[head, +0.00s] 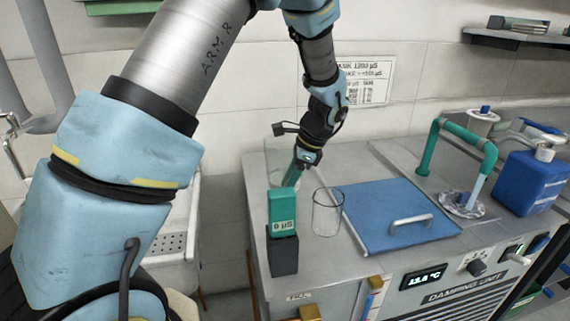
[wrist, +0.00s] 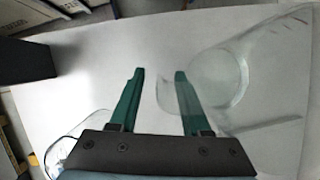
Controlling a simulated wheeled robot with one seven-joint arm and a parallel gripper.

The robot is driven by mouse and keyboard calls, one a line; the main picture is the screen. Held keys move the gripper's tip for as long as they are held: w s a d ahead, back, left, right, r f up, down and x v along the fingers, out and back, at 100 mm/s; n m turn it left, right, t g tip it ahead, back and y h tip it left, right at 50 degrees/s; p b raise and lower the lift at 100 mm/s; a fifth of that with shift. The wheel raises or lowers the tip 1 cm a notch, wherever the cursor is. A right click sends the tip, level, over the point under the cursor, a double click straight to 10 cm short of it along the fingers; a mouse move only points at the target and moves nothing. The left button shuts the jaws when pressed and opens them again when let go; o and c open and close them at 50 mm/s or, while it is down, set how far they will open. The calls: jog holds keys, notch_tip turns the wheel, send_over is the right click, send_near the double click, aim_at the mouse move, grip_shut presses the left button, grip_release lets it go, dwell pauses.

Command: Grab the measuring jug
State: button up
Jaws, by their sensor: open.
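A clear jug-like vessel (head: 279,158), which I take for the measuring jug, stands on the grey unit top at the back left, partly hidden by my gripper. In the wrist view the jug (wrist: 222,75) is on the right, beyond the right finger. A clear curved part like its handle shows just left of that fingertip. My gripper (head: 291,178) points down beside the jug. Its two green fingers are apart with nothing clamped in the wrist view (wrist: 159,72). Whether a finger touches the jug cannot be told.
A clear beaker (head: 327,214) stands front right of my gripper; it also shows in the wrist view (wrist: 72,130). A green meter (head: 283,207) sits in a black holder (head: 283,256) at the front left. A blue lid (head: 385,205) with a handle lies right of the beaker.

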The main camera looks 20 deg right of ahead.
grip_shut()
dwell(0.3)
dwell(1.1)
